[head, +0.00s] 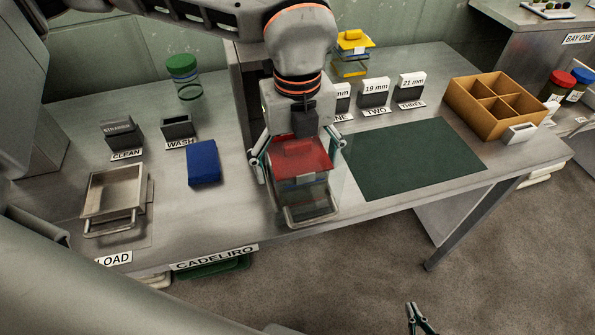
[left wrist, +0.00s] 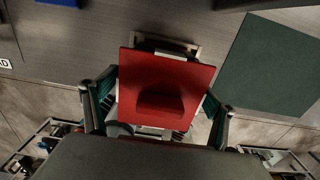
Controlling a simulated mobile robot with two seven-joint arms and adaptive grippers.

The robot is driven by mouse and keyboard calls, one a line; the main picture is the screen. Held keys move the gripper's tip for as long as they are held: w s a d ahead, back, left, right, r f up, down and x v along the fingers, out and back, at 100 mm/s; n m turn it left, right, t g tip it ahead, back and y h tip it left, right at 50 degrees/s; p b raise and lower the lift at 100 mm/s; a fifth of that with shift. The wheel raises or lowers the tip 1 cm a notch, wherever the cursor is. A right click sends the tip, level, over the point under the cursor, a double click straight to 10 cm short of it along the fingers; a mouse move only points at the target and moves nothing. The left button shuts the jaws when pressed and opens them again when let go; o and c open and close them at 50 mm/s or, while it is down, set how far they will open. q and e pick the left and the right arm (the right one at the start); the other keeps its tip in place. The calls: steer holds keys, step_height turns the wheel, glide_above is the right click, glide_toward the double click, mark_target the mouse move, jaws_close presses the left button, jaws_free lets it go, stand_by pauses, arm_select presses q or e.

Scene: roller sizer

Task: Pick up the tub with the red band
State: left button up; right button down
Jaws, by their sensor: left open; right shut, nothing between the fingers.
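A clear tub with a flat red top (head: 303,157) and a raised red grip sits by the table's front edge in the head view; a metal handle shows at its near end. The red top (left wrist: 165,78) also fills the middle of the left wrist view. My left gripper (head: 300,166) is directly above it, open, with one finger on each side. I cannot tell whether the fingers touch it. My right gripper (head: 420,318) is shut and empty at the bottom, off the table over the floor.
A green mat (head: 412,160) lies right of the tub, a blue cloth-like block (head: 203,162) left. A metal tray (head: 113,192), a green-lidded jar (head: 183,75), a yellow-topped tub (head: 355,40) and an orange divided box (head: 495,104) stand around. A red-lidded jar (head: 560,77) is far right.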

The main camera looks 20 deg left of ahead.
arm_select(q)
steer(key=shift+f, duration=1.15)
steer(key=c, duration=1.6)
steer(key=shift+w, duration=0.1)
steer(key=c, duration=0.3)
steer(key=shift+r, duration=0.2)
